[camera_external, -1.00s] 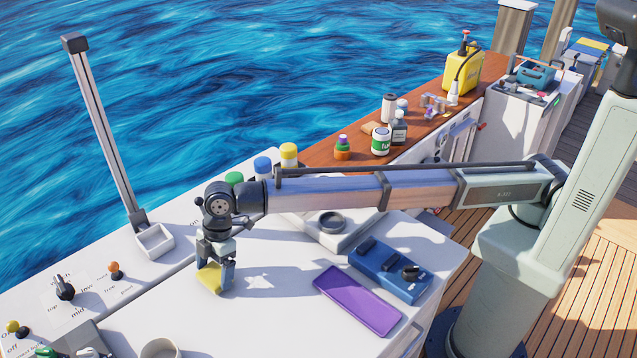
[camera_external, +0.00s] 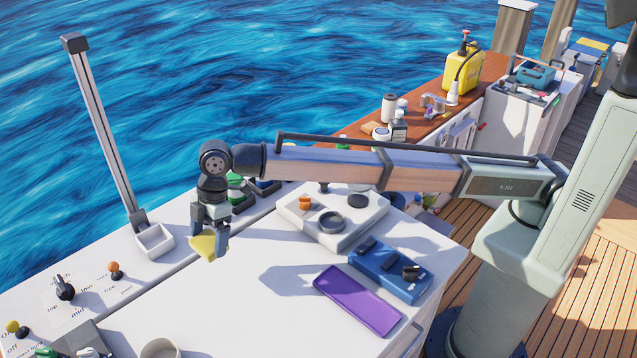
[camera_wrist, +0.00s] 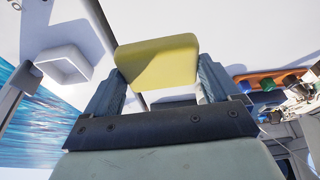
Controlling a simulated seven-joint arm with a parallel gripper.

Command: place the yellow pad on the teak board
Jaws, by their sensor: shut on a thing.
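The yellow pad (camera_external: 203,246) is held between the fingertips of my gripper (camera_external: 209,238), a little above the white worktop, and hangs tilted. In the wrist view the pad (camera_wrist: 157,62) sits between the two fingers of my gripper (camera_wrist: 157,85), which are shut on it. The teak board (camera_external: 478,82) is the brown wooden top at the back right, far from my gripper. My arm hides part of its near end.
A purple slab (camera_external: 357,300) and a blue box (camera_external: 390,270) lie on the white worktop (camera_external: 250,310). A white tray with round parts (camera_external: 345,232) is behind them. Bottles and a yellow jug (camera_external: 461,72) stand on the teak board. A post (camera_external: 105,135) rises at left.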

